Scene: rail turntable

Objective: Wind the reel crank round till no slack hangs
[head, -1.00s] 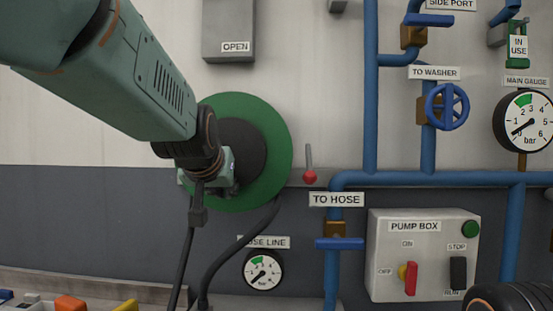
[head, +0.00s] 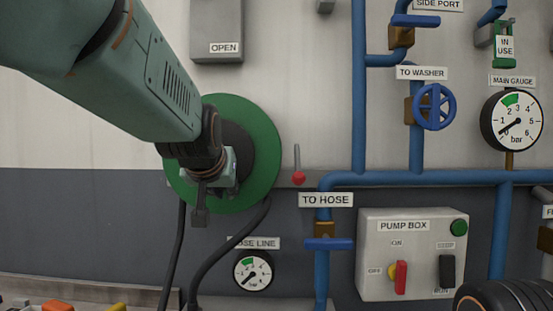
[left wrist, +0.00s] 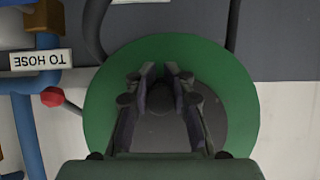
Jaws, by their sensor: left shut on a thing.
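The green reel (head: 262,150) with a dark hub (head: 236,140) is mounted on the wall left of the pipes. It also shows in the left wrist view (left wrist: 235,90). My left gripper (head: 222,178) is in front of the reel's lower middle, shut on the crank handle. The handle is mostly hidden by the gripper in the head view; in the left wrist view my fingers (left wrist: 163,72) reach over the hub, with the dark handle hard to make out between them. A black hose (head: 232,240) hangs below the reel in two strands. My right gripper is not in view.
A red-knobbed lever (head: 298,178) and blue pipes (head: 358,120) stand just right of the reel. The hose line gauge (head: 253,271) and pump box (head: 410,255) are lower down. A grey box labelled OPEN (head: 217,20) is above the reel.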

